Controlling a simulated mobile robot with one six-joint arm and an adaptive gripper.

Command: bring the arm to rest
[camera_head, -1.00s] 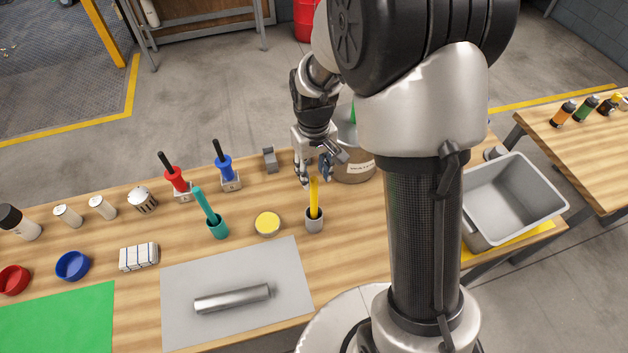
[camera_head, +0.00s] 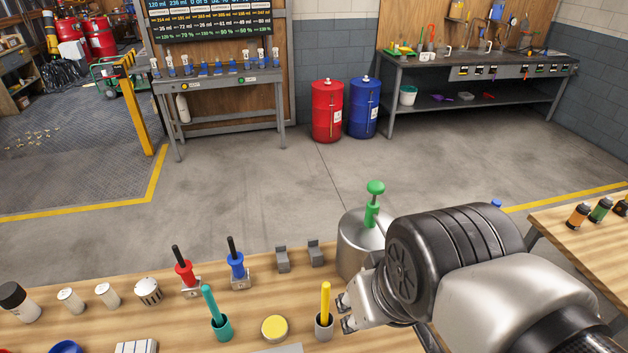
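My gripper (camera_head: 346,312) is low in the middle of the head view, just right of the grey cup (camera_head: 324,330) that holds a yellow-handled tool (camera_head: 326,302). Its fingertips are small and partly turned away, and I see nothing between them, but I cannot tell how far apart they are. My arm is folded at the lower right and hides part of the table and the lower part of the metal pot (camera_head: 351,247). The pot has a green-knobbed plunger (camera_head: 374,203) standing up from it.
A side table (camera_head: 575,245) with bottles is at right.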

